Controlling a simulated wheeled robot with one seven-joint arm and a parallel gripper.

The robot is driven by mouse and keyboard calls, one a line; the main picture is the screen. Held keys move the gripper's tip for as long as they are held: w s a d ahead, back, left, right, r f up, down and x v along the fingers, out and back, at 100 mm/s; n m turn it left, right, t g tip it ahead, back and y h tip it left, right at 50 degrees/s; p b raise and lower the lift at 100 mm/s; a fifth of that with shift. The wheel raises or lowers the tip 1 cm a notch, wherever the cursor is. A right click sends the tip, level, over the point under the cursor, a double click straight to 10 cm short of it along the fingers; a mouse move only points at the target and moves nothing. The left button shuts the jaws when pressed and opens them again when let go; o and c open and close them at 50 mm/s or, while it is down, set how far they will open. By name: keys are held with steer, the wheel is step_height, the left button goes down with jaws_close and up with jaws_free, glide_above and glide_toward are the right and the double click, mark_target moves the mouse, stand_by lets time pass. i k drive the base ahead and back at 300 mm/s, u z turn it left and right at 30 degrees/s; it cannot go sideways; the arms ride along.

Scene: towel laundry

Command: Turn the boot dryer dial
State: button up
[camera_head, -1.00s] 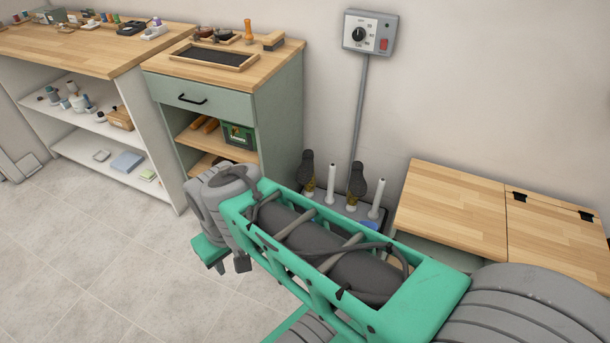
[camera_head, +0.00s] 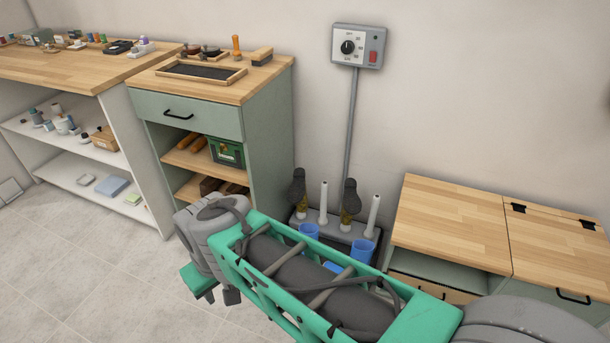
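The boot dryer control box (camera_head: 358,46) is a grey box on the wall at the upper middle. Its round black dial (camera_head: 347,47) sits on a white face with small marks, and a red switch (camera_head: 373,57) is to its right. A grey conduit runs down to the boot dryer base (camera_head: 378,250) on the floor, which has upright white tubes and dark boots on it. My green and grey arm crosses the lower middle, well below and apart from the dial.
A green cabinet (camera_head: 268,125) with a wooden top and a tray (camera_head: 202,72) stands left of the box. A wooden-topped bench (camera_head: 450,220) is at the right. Blue cups (camera_head: 362,250) are by the dryer base. The wall around the box is bare.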

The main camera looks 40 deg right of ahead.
mark_target(348, 47)
steer(key=z, duration=0.5)
steer(key=i, duration=0.85)
steer(key=z, duration=0.1)
